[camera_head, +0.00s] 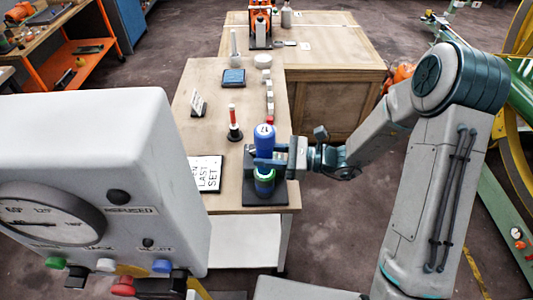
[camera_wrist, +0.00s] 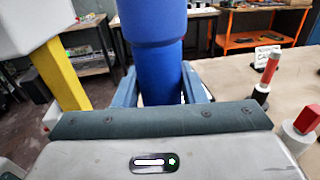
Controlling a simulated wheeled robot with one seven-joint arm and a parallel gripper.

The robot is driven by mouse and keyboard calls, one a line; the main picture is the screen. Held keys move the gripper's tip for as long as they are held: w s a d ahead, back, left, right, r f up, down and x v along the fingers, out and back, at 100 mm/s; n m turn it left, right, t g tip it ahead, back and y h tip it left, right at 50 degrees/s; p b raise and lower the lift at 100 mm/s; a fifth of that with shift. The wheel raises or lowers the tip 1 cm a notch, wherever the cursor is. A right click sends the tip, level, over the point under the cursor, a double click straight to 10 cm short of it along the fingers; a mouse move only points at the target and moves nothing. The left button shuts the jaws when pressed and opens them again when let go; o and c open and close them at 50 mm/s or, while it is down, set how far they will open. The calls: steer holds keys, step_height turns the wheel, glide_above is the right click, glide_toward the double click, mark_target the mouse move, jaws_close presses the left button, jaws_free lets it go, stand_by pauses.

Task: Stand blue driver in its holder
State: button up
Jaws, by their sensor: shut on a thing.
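The blue driver (camera_head: 264,137) is upright in my gripper (camera_head: 266,163), with a white marking on its top. In the wrist view, the thick blue driver (camera_wrist: 153,30) rises between the two fingers of my gripper (camera_wrist: 161,88), which is shut on it. Directly below the gripper in the head view is a dark round piece with a green ring (camera_head: 264,175), on a black base plate (camera_head: 280,195) near the table's front edge. I cannot tell whether this round piece is the holder, or whether the driver's lower end touches it.
A red-and-white tool (camera_head: 232,112) stands in a small black base left of the gripper. A lettered sign (camera_head: 208,172) lies front left. A row of small blocks (camera_head: 269,92) runs along the table's right side. A grey gauge box (camera_head: 90,170) fills the left foreground.

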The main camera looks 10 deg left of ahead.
steer(key=o, duration=1.3)
steer(key=shift+f, duration=0.1)
steer(key=shift+d, duration=0.1)
steer(key=w+d+b, duration=0.1)
steer(key=d+b, duration=0.1)
steer(key=d, duration=1.1)
steer(key=shift+d, duration=0.3)
